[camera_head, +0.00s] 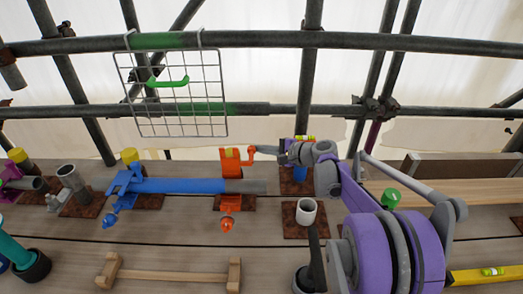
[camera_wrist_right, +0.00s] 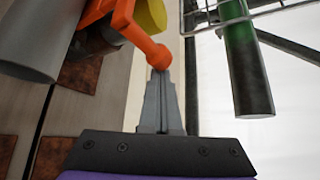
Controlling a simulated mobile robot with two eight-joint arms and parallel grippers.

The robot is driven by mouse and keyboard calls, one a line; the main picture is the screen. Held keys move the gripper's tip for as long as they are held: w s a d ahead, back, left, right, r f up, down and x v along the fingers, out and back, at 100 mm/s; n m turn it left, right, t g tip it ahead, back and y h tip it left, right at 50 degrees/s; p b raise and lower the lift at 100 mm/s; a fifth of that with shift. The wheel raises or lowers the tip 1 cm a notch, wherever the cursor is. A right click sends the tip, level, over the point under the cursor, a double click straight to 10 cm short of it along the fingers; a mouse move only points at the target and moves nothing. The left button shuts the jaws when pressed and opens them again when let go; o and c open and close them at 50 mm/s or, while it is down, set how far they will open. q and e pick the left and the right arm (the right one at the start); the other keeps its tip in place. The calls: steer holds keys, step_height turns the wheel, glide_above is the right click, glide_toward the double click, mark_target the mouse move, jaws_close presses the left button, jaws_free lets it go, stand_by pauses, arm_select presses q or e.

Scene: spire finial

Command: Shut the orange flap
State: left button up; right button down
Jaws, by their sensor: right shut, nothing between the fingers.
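In the right wrist view the closed fingertips (camera_wrist_right: 160,76) meet the orange knob (camera_wrist_right: 158,57) in the picture; contact is not certain. My left gripper is not in view.
A wire basket (camera_head: 175,95) hangs from the scaffold rail behind. An orange knob (camera_head: 227,225) hangs at the clamp's front. A wooden bar (camera_head: 170,276) lies in front; the boards between are mostly clear.

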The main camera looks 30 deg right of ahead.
steer(key=shift+s+a+r+n+t+y, duration=0.1)
steer(key=shift+s+a+r+n+t, duration=0.55)
steer(key=shift+s, duration=0.45)
steer(key=shift+s+a+r+n+t+y, duration=0.1)
steer(key=shift+s+a+r+n+t, duration=0.3)
steer(key=shift+s+a+n+t, duration=0.5)
steer(key=shift+s+a+r+n+t+y, duration=0.1)
steer(key=shift+s+a+r+n+t, duration=0.65)
steer(key=shift+s, duration=0.55)
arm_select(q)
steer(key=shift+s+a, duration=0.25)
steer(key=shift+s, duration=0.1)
arm_select(e)
steer(key=shift+s+a+f, duration=0.1)
steer(key=shift+s+f, duration=0.35)
steer(key=shift+s, duration=0.2)
